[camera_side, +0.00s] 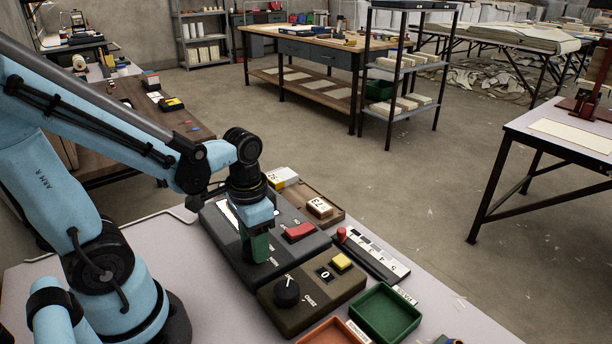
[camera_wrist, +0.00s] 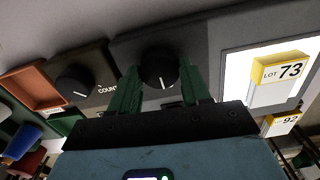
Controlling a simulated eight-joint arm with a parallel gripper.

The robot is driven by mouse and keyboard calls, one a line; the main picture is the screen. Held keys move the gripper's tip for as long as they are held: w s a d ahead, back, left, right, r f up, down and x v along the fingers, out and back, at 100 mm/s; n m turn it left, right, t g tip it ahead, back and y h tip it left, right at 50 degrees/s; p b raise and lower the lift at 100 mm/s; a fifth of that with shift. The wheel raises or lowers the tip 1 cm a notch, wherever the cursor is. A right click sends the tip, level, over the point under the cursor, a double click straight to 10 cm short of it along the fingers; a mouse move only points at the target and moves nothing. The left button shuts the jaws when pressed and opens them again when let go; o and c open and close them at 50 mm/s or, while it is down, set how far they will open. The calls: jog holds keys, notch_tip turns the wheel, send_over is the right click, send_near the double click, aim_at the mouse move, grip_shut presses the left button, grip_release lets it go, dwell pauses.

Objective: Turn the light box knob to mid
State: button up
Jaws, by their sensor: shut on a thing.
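The light box (camera_side: 290,262) is a dark grey box on the pale table, with a red button (camera_side: 300,231) on top. Its bright panel (camera_side: 232,213) is mostly hidden by my arm in the side view, and shows white in the wrist view (camera_wrist: 232,72). The light box knob (camera_wrist: 158,66) is round and black. Its white pointer line points down in the wrist view, between my fingers. My gripper (camera_wrist: 160,85) has green fingers, one on each side of the knob, shut on it. In the side view my gripper (camera_side: 258,252) hides the knob; nearby lettering is too small to read surely.
A counter box (camera_side: 318,298) with its own black knob (camera_side: 287,291) and yellow button (camera_side: 341,261) sits close in front. Green (camera_side: 408,326) and orange (camera_side: 335,332) trays lie beyond it.

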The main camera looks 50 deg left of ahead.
jog(key=o, duration=1.1)
jog(key=shift+r, duration=6.05)
jog(key=shift+w+d+f+n+t, duration=0.15)
jog(key=shift+w+d+f+t, duration=0.35)
jog(key=shift+w+t, duration=0.6)
jog(key=shift+w+d+f+n+t, duration=0.1)
jog(key=shift+w+d+f+t, duration=0.55)
jog(key=shift+t, duration=0.65)
jog(key=shift+w+d+f+n+t, duration=0.15)
jog(key=shift+w+d+f+t, duration=0.25)
jog(key=shift+w+t, duration=0.75)
